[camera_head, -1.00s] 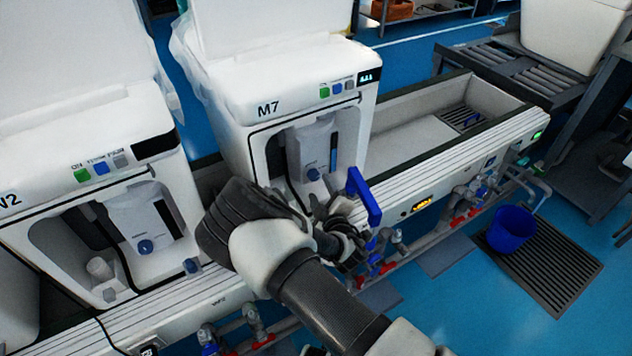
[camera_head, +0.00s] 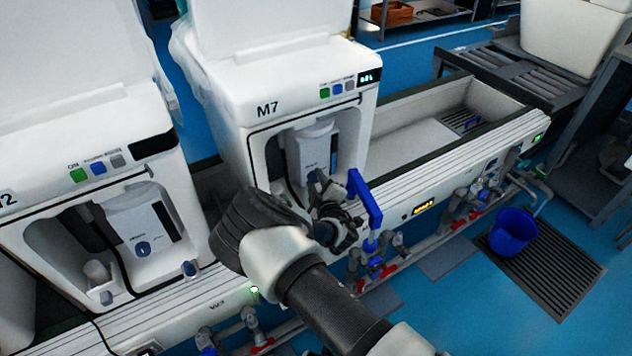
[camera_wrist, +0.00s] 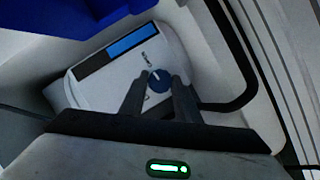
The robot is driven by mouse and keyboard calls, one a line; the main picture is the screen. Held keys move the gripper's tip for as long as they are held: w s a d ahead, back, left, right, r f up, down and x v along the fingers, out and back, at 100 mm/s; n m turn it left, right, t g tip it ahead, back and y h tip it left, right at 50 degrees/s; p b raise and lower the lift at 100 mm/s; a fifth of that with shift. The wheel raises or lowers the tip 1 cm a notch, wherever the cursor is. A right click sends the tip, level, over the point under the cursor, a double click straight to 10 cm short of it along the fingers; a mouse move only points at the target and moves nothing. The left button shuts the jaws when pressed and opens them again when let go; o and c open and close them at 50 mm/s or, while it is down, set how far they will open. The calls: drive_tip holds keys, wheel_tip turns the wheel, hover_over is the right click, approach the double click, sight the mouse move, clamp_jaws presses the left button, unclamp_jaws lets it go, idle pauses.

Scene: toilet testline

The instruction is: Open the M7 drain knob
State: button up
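The M7 machine (camera_head: 290,95) is a white unit with an open recess in its front. In the wrist view, a white dispenser box (camera_wrist: 115,68) inside it carries a round blue knob (camera_wrist: 158,82) with a pale pointer mark. My gripper (camera_wrist: 159,84) has its two dark fingers apart, pointing at the knob. The knob shows between the fingertips, and I cannot tell whether they touch it. In the head view my gripper (camera_head: 322,182) is in front of the M7 recess and hides the knob.
A blue L-shaped handle (camera_head: 366,198) stands just right of my gripper. A similar machine (camera_head: 90,180) is at the left. A blue bucket (camera_head: 511,232) stands on a floor grate at the right. Pipes with red valves run below the bench.

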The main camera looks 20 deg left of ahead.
drive_tip(key=shift+d+r+p, duration=0.1)
drive_tip(key=shift+r+p, duration=0.05)
drive_tip(key=shift+p, duration=0.2)
drive_tip(key=shift+m, duration=0.5)
drive_tip(key=o, duration=1)
drive_tip(key=shift+o, duration=0.2)
drive_tip(key=p+v, duration=0.3)
drive_tip(key=v, duration=1.4)
drive_tip(key=shift+d, duration=0.2)
drive_tip(key=shift+r, duration=0.15)
